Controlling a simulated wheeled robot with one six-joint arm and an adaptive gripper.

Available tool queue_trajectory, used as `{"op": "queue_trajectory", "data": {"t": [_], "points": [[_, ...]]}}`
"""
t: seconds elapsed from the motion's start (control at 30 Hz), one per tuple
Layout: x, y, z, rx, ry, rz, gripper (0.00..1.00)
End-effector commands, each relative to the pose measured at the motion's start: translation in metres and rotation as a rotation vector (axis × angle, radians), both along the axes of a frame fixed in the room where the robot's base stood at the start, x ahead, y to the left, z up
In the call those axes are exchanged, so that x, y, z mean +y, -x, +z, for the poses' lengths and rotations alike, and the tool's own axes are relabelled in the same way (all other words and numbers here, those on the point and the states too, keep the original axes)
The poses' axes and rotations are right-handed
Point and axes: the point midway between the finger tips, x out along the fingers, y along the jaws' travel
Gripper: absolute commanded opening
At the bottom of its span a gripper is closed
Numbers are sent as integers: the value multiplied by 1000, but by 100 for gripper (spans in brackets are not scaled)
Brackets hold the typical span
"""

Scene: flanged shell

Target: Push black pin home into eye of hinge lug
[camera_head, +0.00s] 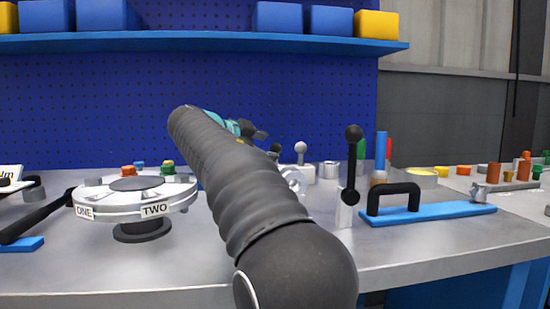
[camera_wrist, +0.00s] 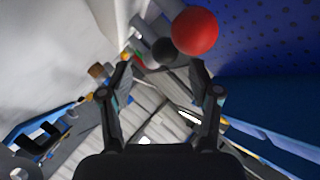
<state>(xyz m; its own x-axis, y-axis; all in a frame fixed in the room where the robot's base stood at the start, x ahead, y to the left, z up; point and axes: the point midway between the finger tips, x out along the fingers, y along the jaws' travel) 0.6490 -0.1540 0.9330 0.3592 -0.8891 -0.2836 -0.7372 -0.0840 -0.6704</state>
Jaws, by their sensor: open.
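A pale ring-shaped piece, perhaps the hinge lug (camera_head: 294,179), shows just right of my arm on the bench in the head view, partly hidden by the arm. A dark ball-ended piece, perhaps the black pin (camera_head: 275,148), stands just above it. I cannot make out whether it is in an eye. In the wrist view a black ball (camera_wrist: 164,51) lies near and beyond the fingertips, beside a larger red ball (camera_wrist: 195,32). My gripper (camera_head: 259,131) is over the back of the bench; in the wrist view my gripper (camera_wrist: 160,64) is open, with nothing clearly between its fingers.
A round flanged shell (camera_head: 105,202) labelled ONE and TWO stands left of my arm. Right of it are an upright black ball-topped lever (camera_head: 352,165) and a blue plate with a black handle (camera_head: 440,212). A blue pegboard (camera_head: 300,90) and shelf (camera_head: 200,43) bound the back.

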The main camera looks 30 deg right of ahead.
Motion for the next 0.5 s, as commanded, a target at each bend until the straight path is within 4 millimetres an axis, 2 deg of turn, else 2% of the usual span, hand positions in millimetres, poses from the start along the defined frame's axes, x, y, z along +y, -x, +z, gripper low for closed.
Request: {"op": "queue_trajectory", "data": {"t": [0.17,0.5], "points": [[-8,-5,-3,1,0,-2,63],[-44,-23,-13,0,-1,-1,63]]}}
